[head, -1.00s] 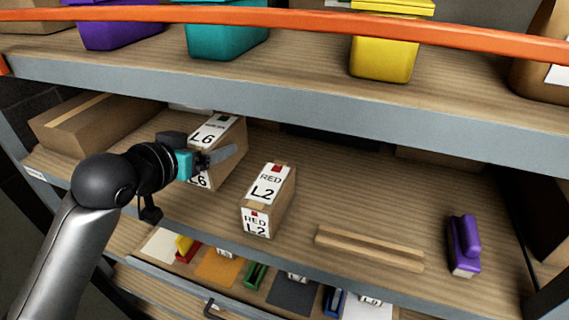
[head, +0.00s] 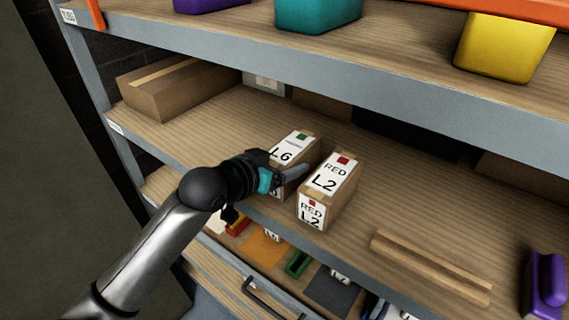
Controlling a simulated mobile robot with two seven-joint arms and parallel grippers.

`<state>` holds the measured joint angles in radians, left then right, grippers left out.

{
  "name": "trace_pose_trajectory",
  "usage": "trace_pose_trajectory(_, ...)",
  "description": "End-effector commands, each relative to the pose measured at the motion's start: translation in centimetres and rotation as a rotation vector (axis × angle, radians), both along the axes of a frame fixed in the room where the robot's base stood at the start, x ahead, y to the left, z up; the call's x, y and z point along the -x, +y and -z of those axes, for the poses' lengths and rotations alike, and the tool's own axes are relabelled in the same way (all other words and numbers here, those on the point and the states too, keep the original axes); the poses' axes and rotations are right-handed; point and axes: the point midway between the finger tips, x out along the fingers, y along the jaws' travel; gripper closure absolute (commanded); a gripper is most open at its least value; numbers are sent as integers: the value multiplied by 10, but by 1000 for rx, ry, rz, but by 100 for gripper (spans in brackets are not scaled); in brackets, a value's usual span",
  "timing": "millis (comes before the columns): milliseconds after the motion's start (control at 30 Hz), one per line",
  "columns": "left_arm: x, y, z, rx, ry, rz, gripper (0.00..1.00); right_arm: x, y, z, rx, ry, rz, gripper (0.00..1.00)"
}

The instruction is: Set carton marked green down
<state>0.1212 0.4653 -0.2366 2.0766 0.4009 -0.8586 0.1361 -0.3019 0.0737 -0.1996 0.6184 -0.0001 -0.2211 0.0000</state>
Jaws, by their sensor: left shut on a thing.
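The carton marked green (head: 296,146) is a brown box with a white label reading L6 and a green square. It is on or just above the middle shelf, upright, close behind and left of the carton marked red (head: 331,180), labelled L2. My left gripper (head: 287,181) is shut on the green carton at its near side and hides part of its front. I cannot tell whether its base touches the shelf. My right gripper is not in view.
A long brown box (head: 178,88) lies at the shelf's left end. A wooden strip (head: 431,267) and a purple object (head: 545,284) are to the right. The upper shelf (head: 300,60) overhangs, holding coloured bins. Bare shelf lies left of the green carton.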

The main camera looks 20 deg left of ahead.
Motion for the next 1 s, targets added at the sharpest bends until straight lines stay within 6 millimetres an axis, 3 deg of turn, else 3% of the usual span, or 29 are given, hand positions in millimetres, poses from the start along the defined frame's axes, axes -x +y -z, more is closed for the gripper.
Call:
trace_pose_trajectory(400,-1,0,1,2,-12,1,100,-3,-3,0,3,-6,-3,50)
trace_pose_trajectory(433,0,0,4,0,-2,0,15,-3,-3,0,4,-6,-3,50)
trace_pose_trajectory(567,0,0,4,-1,-1,0,1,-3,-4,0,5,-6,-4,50)
trace_pose_trajectory(867,0,0,1,-1,-3,0,0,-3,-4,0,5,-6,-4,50)
trace_pose_trajectory(1000,10,5,-2,-2,-2,-1,0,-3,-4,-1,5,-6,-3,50)
